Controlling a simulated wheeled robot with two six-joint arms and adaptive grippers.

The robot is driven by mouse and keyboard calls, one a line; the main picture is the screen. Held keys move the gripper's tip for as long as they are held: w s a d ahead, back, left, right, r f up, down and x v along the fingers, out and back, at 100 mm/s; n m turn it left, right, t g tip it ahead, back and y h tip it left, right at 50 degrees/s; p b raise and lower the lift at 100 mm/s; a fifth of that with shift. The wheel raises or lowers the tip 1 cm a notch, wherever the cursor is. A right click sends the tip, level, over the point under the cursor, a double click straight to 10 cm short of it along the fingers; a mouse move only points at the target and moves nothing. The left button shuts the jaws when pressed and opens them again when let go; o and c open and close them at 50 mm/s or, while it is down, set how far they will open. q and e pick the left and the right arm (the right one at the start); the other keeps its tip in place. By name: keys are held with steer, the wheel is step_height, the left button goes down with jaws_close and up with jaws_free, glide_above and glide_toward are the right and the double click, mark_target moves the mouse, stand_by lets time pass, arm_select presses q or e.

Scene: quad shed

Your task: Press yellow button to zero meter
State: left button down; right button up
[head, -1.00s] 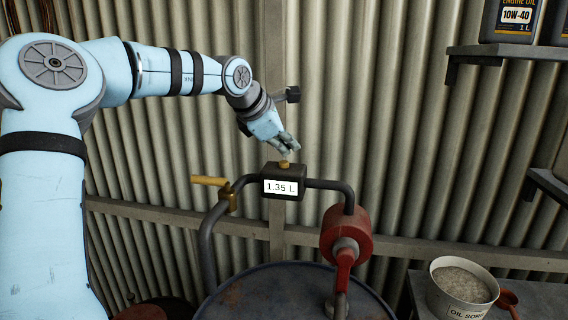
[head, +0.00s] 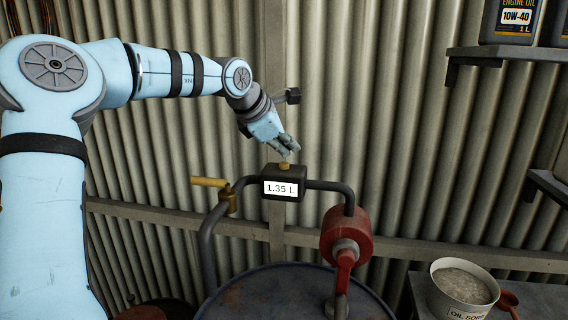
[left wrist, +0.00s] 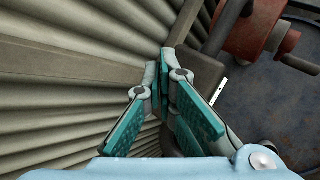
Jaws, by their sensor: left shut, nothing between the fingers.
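The meter (head: 284,183) is a dark box on the pipe above the drum, and its display reads 1.35 L. The yellow button (head: 284,166) sits on top of the meter. My left gripper (head: 290,153) is shut and empty, with its fingertips just above the button; I cannot tell whether they touch it. In the left wrist view the shut fingers (left wrist: 164,62) point at the meter's dark box (left wrist: 197,72), and the button is hidden. My right gripper is in neither view.
A brass lever valve (head: 210,182) is on the pipe left of the meter. A red pump (head: 346,236) is to the right, above the blue drum (head: 270,300). A tub of granules (head: 459,301) and a red scoop (head: 508,299) stand on a bench at right. Corrugated wall stands behind.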

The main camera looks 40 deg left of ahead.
mark_target(287, 164)
arm_select(q)
steer(key=shift+f+b, duration=0.3)
steer(key=shift+f, duration=0.1)
steer(key=shift+f+b, duration=0.35)
steer(key=shift+f, duration=0.15)
stand_by(0.5)
steer(key=shift+r+p, duration=0.95)
step_height(287, 164, up, 5)
steer(key=p, duration=0.5)
steer(key=shift+r, duration=0.1)
stand_by(0.6)
